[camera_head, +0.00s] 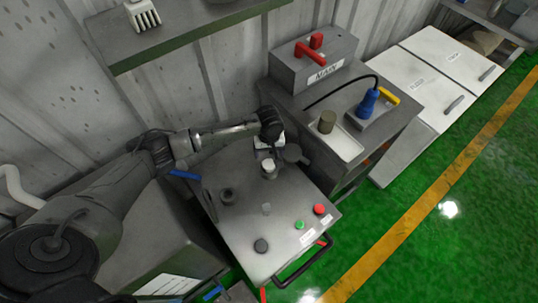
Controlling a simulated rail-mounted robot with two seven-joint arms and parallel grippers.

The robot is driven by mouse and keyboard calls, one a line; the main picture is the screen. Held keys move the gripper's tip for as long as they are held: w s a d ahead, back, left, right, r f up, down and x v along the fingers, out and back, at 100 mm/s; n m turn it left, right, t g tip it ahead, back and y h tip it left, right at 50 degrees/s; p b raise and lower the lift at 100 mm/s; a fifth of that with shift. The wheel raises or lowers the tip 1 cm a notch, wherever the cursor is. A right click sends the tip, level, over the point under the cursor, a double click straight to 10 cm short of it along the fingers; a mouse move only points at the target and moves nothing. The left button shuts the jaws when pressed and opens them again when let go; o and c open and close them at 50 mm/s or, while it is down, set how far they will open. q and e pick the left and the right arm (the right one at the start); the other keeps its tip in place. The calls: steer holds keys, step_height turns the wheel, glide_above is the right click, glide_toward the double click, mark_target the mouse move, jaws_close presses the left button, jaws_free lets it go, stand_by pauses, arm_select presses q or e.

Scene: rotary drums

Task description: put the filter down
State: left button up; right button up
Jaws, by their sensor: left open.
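My left gripper (269,157) reaches over the back of the grey machine top (238,222), its jaws pointing down and open. A small pale-topped cylinder (268,168) stands just below the jaws; it may be the filter. The gripper partly overlaps its surroundings, so I cannot tell whether the jaws touch it. A dark round disc (291,153), like a lid, is right beside the gripper. An olive-brown cylinder (327,122) stands upright on a white tray (346,147) on the bench to the right, apart from the gripper. My right gripper is not in view.
The machine top carries a dark round fitting (228,195), a black knob (261,246), a green button (299,225) and a red button (319,209). A grey box with a red handle (310,54) and a blue tool (368,103) stand behind. Green floor is free at right.

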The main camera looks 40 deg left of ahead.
arm_select(q)
steer(key=shift+r, duration=1.3)
